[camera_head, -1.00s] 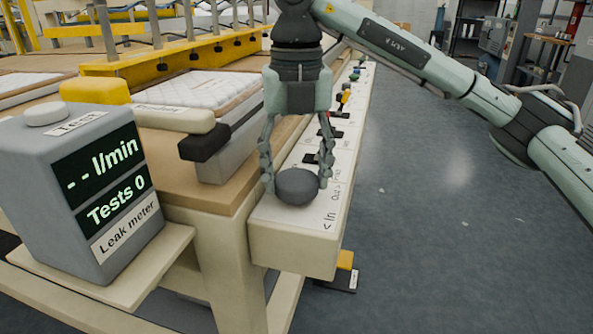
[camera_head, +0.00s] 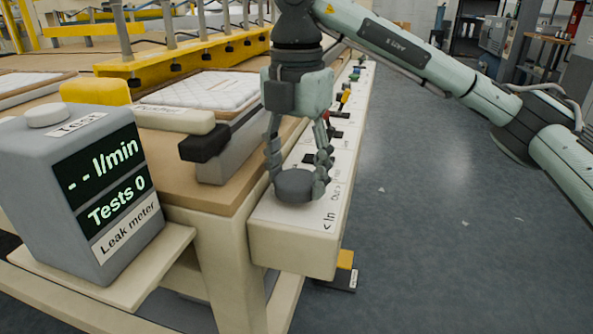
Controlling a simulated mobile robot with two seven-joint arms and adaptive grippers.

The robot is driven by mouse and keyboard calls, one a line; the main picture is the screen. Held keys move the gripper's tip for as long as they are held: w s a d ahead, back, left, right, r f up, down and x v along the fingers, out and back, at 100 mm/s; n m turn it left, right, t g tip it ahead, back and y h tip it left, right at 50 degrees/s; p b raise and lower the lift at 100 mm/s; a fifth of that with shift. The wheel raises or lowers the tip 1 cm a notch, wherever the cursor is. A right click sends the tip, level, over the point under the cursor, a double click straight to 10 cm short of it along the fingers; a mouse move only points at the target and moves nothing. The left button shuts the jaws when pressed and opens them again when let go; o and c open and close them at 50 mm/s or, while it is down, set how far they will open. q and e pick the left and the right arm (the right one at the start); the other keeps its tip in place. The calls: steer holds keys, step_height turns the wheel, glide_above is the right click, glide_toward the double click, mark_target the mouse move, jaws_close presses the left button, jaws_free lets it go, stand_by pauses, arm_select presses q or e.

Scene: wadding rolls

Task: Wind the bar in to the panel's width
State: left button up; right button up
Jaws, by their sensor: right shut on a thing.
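A round dark grey knob (camera_head: 294,187) sits on the near end of the long cream control rail (camera_head: 290,238), by labels reading "In" and "Out". My right gripper (camera_head: 297,180) comes down from above with its fingers closed around the knob's sides. The yellow bar (camera_head: 180,58) with several dark feet runs across the back of the table. A white quilted panel (camera_head: 200,90) lies below and in front of it. My left gripper is not in view.
A grey leak meter (camera_head: 85,190) with a lit display stands on a shelf at the left. Several switches and coloured knobs line the rail beyond my gripper. A yellow pedal (camera_head: 344,262) is on the floor. The floor at right is open.

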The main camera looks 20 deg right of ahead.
mark_target(296, 178)
stand_by(0.5)
steer(key=o, duration=1.2)
steer(key=shift+c, duration=0.2)
steer(key=shift+r, duration=4)
